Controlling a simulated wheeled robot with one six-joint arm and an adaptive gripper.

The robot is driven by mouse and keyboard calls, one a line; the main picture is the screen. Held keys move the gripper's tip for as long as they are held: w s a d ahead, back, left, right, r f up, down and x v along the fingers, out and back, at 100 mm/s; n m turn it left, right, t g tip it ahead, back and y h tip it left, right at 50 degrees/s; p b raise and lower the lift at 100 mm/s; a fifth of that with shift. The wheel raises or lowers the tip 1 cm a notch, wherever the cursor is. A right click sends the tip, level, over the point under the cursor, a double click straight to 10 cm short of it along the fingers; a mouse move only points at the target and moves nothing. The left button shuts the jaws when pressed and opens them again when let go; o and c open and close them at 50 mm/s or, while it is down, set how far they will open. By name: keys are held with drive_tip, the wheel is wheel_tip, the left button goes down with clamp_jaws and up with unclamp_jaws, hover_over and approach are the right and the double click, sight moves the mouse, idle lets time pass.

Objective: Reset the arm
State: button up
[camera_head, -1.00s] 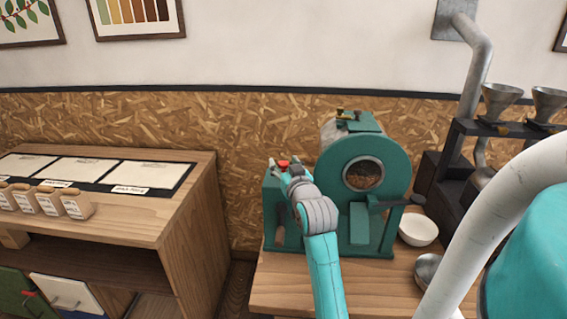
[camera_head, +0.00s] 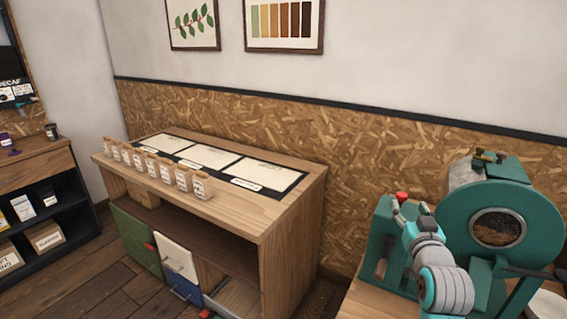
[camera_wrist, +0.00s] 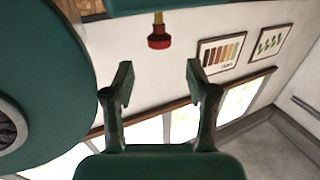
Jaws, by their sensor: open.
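My gripper (camera_head: 411,207) is open and empty at the left end of the green roaster (camera_head: 541,212). In the camera_head view its fingers are close to a red knob (camera_head: 402,196) on the roaster's housing; contact cannot be told. In the camera_wrist view both fingers (camera_wrist: 160,82) stand apart with nothing between them. A red knob on a brass stem (camera_wrist: 159,38) shows beyond them, and the round roaster front (camera_wrist: 45,70) fills the left side.
A wooden cabinet (camera_head: 290,235) stands left of the roaster's table, with several small labelled bags (camera_head: 166,173) and a dark mat with pale sheets on top. A dark shelf unit (camera_head: 45,200) stands far left. Wooden floor (camera_head: 135,290) shows between them.

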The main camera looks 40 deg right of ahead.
drive_tip(key=s+a+f+n+t+y, duration=0.1)
drive_tip(key=s+a+f+n+y, duration=0.15)
drive_tip(key=a+f, duration=0.9)
drive_tip(key=s+a+f+n+t+y, duration=0.15)
drive_tip(key=a+f+y, duration=0.25)
drive_tip(key=a+f, duration=0.7)
drive_tip(key=s+a+n+y, duration=0.5)
drive_tip(key=s+a, duration=1.2)
drive_tip(key=s, duration=0.4)
drive_tip(key=shift+s+a+f+y, duration=0.2)
drive_tip(key=shift+a+f+y, duration=0.15)
drive_tip(key=shift+y, duration=0.3)
drive_tip(key=shift+o, duration=0.3)
drive_tip(key=shift+g, duration=0.25)
